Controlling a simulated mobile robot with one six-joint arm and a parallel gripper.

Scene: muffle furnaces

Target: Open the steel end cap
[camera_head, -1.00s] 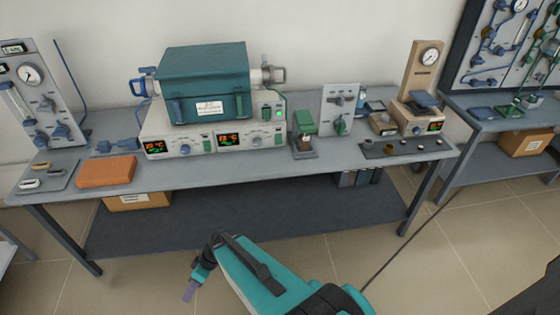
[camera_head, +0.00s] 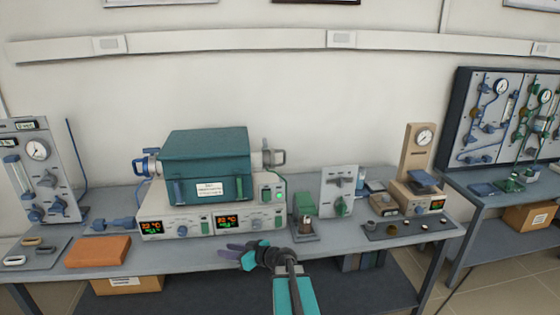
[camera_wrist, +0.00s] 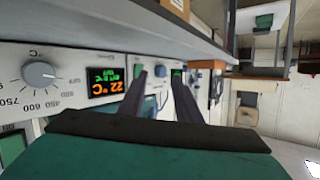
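The tube furnace (camera_head: 205,160) is a teal box on a pale control base at the middle of the bench. The steel end cap (camera_head: 273,157), grey with a handle-like frame, sits at its right end. It looks closed against the tube, though it is small here. A blue end cap (camera_head: 146,163) is at the left end. The steel end cap does not show there.
The control base (camera_head: 190,220) has displays and knobs; a display (camera_wrist: 105,88) appears upside down in the wrist view. A small green-topped device (camera_head: 305,215) and a grey valve panel (camera_head: 340,190) stand right of the furnace. An orange block (camera_head: 98,251) lies at left.

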